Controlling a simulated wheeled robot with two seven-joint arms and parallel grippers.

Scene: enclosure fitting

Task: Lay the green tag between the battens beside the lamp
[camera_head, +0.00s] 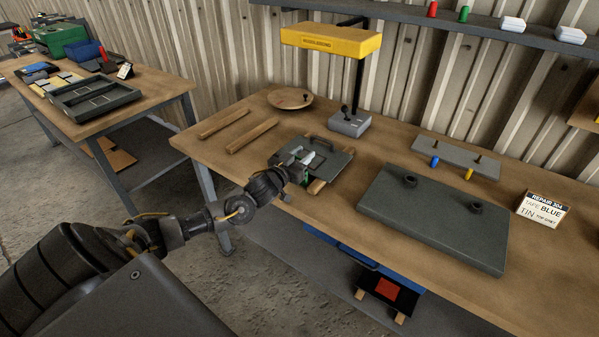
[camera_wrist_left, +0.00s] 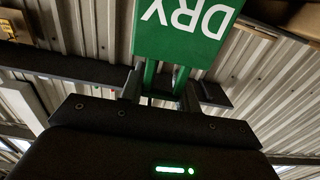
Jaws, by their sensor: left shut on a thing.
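The green tag (camera_wrist_left: 185,30), lettered DRY in white, is in my left gripper (camera_wrist_left: 155,85). The fingers are shut on its narrow green stem in the left wrist view. In the head view my left gripper (camera_head: 299,163) is over a dark plate with a handle (camera_head: 336,166), and only a little of the tag shows. Two wooden battens, one at the back (camera_head: 224,123) and one nearer (camera_head: 252,136), lie roughly parallel on the bench to the left, with bare wood between them. The lamp has a yellow head (camera_head: 330,41) and a grey base (camera_head: 349,122). My right gripper is not in view.
A round wooden disc (camera_head: 290,99) lies behind the battens. A large grey panel with two knobs (camera_head: 435,218), a grey strip with pegs (camera_head: 456,157) and a lettered card (camera_head: 543,210) are to the right. A second table (camera_head: 150,92) stands at the left.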

